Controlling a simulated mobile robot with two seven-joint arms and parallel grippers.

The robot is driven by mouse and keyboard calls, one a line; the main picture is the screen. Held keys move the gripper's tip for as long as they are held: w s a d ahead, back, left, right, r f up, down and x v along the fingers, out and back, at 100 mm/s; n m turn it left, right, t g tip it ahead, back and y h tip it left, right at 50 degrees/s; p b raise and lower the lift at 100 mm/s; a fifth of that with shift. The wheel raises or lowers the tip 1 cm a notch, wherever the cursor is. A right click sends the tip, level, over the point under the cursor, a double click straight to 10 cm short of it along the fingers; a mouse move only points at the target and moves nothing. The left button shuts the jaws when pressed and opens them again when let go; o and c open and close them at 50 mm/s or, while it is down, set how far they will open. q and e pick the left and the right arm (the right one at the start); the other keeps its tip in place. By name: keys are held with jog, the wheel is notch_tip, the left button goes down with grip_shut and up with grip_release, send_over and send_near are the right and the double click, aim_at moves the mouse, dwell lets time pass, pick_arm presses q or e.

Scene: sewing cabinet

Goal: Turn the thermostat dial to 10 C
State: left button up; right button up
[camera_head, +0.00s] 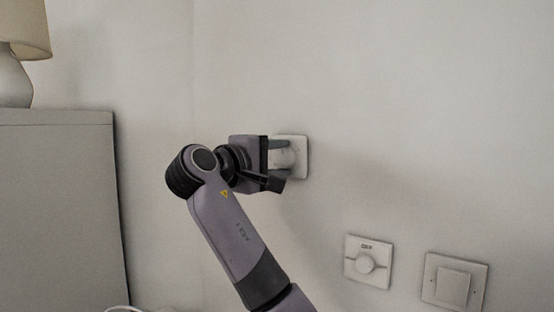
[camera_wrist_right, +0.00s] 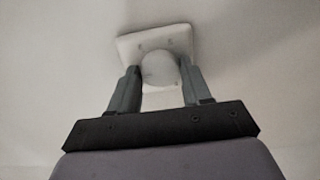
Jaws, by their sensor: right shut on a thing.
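The thermostat is a white square plate (camera_head: 303,148) on the wall with a round dial (camera_head: 284,158) standing out from it. In the right wrist view the plate (camera_wrist_right: 180,38) shows at the top, with the pale round dial (camera_wrist_right: 160,69) below it. My right gripper (camera_head: 281,158) comes from the left, and its two fingers (camera_wrist_right: 160,82) lie on either side of the dial, shut on it. The dial's setting and any scale numbers cannot be read. My left gripper is not in view.
A grey cabinet (camera_head: 60,210) with a lamp (camera_head: 20,45) stands at the left. The wall around the thermostat is bare.

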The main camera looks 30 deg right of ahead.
jog(key=shift+r, duration=0.1)
dwell(0.4)
jog(key=o, duration=1.1)
jog(key=shift+c, duration=0.2)
jog(key=shift+a, duration=0.1)
jog(key=b+v, duration=0.2)
jog(key=v, duration=0.5)
